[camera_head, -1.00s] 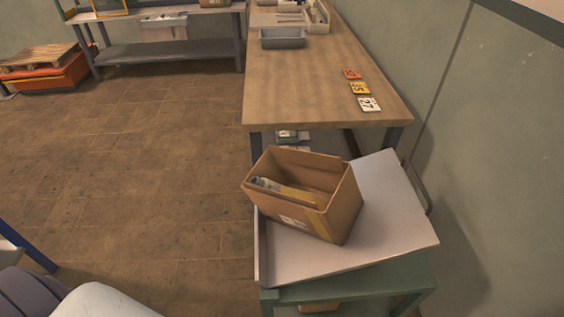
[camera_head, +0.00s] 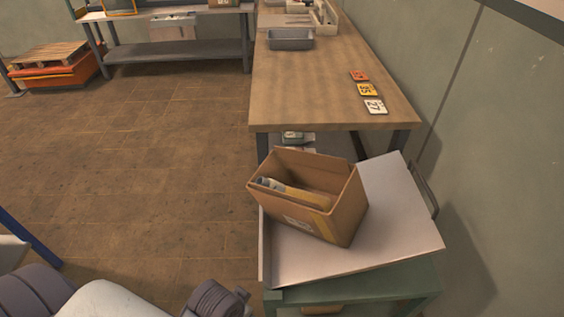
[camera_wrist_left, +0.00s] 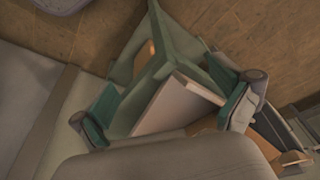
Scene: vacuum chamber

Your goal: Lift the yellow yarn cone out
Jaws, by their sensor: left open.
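An open cardboard box (camera_head: 330,222) stands tilted on a pale tray. Inside it, a yellow cone-like item (camera_head: 300,195) lies along the near side with a grey end at the left. The box wall hides its lower part, so I cannot tell whether it is one piece. My left gripper (camera_wrist_left: 167,114) is open, its two fingers spread wide with nothing between them. My right gripper is not in view.
The pale tray (camera_head: 398,215) rests on a green cart (camera_head: 350,290). A wooden table (camera_head: 310,90) behind holds number tags (camera_head: 367,90) and a grey bin (camera_head: 290,38). A wall stands close at the right.

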